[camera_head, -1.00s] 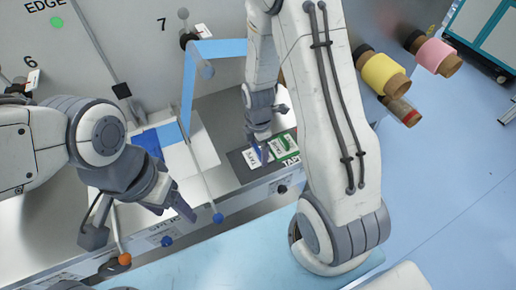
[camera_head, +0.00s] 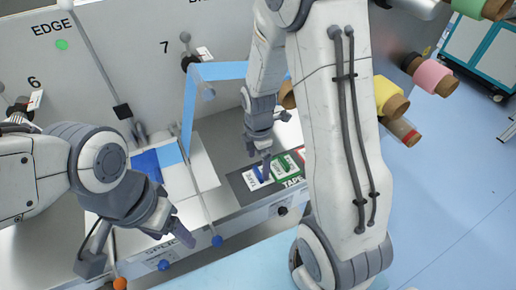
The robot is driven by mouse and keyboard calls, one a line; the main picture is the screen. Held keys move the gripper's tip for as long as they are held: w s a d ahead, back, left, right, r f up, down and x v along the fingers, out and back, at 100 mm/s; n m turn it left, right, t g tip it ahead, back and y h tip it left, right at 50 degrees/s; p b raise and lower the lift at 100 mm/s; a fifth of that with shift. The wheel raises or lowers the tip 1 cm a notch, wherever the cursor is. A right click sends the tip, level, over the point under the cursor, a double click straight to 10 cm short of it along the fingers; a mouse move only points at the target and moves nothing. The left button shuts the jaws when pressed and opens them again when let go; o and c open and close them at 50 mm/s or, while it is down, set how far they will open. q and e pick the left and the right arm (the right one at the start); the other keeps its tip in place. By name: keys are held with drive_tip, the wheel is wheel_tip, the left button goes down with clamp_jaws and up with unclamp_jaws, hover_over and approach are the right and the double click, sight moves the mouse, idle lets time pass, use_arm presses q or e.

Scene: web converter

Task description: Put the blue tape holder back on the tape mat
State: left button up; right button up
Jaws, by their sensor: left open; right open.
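The dark grey tape mat (camera_head: 239,183) lies on the machine ledge, with "TAPE" lettering near its right end. A small blue piece, which looks like the blue tape holder (camera_head: 262,173), is on the mat by a white label, partly hidden by my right gripper. A green holder (camera_head: 284,164) sits beside it to the right. My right gripper (camera_head: 266,149) is open, with its fingertips just above the blue piece; I cannot tell if they touch it. My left gripper (camera_head: 140,248) is open and empty over the ledge at left, away from the mat.
A light blue film strip (camera_head: 188,105) hangs left of my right gripper. A thin rod with a blue ball (camera_head: 217,241) stands between my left gripper and the mat. Yellow (camera_head: 388,97) and pink (camera_head: 432,76) rolls stick out at the right.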

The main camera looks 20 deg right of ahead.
sight(258, 172)
wheel_tip(258, 172, up, 7)
drive_tip(key=s+a+r+m, duration=0.3)
drive_tip(key=s+a+m, duration=0.2)
drive_tip(key=s+a, duration=0.2)
drive_tip(key=s+a+r+m+y, duration=0.1)
drive_tip(key=s+a+r+m, duration=0.2)
drive_tip(key=s+a+m, duration=0.3)
drive_tip(key=s+a, duration=0.2)
drive_tip(key=s, duration=0.3)
drive_tip(key=shift+s+r, duration=0.15)
drive_tip(key=shift+r, duration=0.2)
drive_tip(key=shift+a, duration=0.1)
